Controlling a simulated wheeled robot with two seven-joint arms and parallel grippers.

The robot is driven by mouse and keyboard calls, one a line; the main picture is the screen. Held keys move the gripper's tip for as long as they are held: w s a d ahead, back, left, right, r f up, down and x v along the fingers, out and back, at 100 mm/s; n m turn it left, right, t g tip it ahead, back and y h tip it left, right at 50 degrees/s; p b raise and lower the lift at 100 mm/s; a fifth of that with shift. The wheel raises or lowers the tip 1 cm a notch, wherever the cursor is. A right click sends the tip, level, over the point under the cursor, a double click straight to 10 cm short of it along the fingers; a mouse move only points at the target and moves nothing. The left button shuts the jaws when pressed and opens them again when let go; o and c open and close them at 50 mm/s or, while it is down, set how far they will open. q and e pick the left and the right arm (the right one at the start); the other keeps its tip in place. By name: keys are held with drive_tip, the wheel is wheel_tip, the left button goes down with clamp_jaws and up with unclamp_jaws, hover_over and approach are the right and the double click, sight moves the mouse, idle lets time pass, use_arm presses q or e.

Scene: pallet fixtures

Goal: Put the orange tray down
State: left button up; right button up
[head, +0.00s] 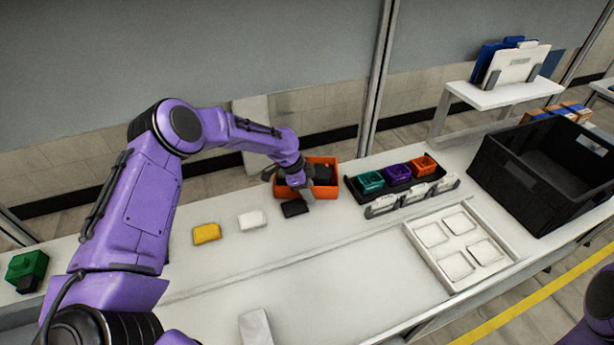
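The orange tray (328,191) is an open box at the back of the white worktop, near the middle of the head view. A dark item (322,174) shows inside it. My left gripper (305,191) reaches in from the left and overlaps the tray's left front part. The wrist hides part of the tray, and I cannot tell whether the fingers grip its wall. Whether the tray rests on the worktop or is slightly raised is also unclear. My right gripper is out of view.
A black block (294,208), a white block (252,220) and a yellow block (207,233) lie left of and before the tray. A black rack (398,188) with small coloured bins stands right.

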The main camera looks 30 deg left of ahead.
use_arm(q)
drive_tip(key=shift+w+f, duration=0.1)
drive_tip(key=shift+f, duration=0.1)
drive_tip(key=shift+s+r, duration=0.35)
drive_tip(key=shift+s, duration=0.15)
clamp_jaws()
drive_tip(key=shift+w, duration=0.15)
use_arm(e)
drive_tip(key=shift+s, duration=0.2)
